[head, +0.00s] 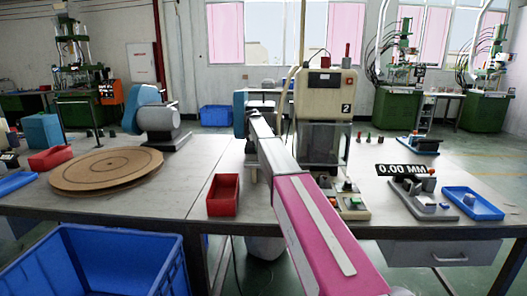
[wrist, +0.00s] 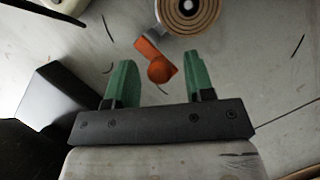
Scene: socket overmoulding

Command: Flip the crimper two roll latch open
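Crimper two (head: 325,95) is a beige machine marked "2" at the middle of the bench, partly behind my arm. In the wrist view, an orange latch-like lever with a round knob (wrist: 160,69) joins a grey bracket (wrist: 156,33) beside a round coiled roll (wrist: 188,12). It looks like the roll latch. My gripper (wrist: 155,80) has two green fingers, set wide apart. The orange knob appears between the fingertips, with space on both sides; contact cannot be told. In the head view my gripper cannot be made out, and the latch is not clearly visible.
A red bin (head: 223,195) sits near the bench's front edge. A wooden turntable (head: 108,168) is at the left, with a motor-like unit (head: 157,120) behind it. A gauge (head: 425,200) and a blue tray (head: 472,203) are at the right. A dark block (wrist: 48,98) is left of the fingers.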

